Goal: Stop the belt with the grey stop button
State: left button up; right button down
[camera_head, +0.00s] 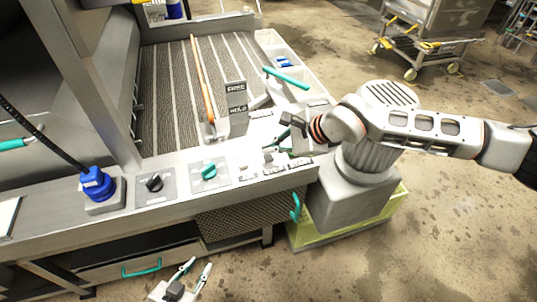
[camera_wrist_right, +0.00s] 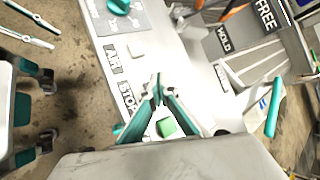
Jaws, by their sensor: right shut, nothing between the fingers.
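The control panel (camera_head: 225,178) runs along the front of the belt. In the right wrist view, the STOP label (camera_wrist_right: 129,98) lies just left of my right gripper (camera_wrist_right: 158,80). The gripper is shut and empty, its tips over the panel beside that label. The grey stop button cannot be made out there; the fingers cover that spot. A green button (camera_wrist_right: 167,127) shows between the fingers, and a pale button (camera_wrist_right: 135,48) sits by the AIR label. In the head view my right gripper (camera_head: 268,152) is over the panel's right part. My left gripper (camera_head: 196,268) is open and empty, low in front.
A FREE/HOLD lever plate (camera_head: 237,105) rises behind. A yellow-green bin (camera_head: 375,225) stands below right.

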aim_at(271, 157)
jog(key=shift+r+p, duration=1.3)
jog(key=shift+r, duration=1.25)
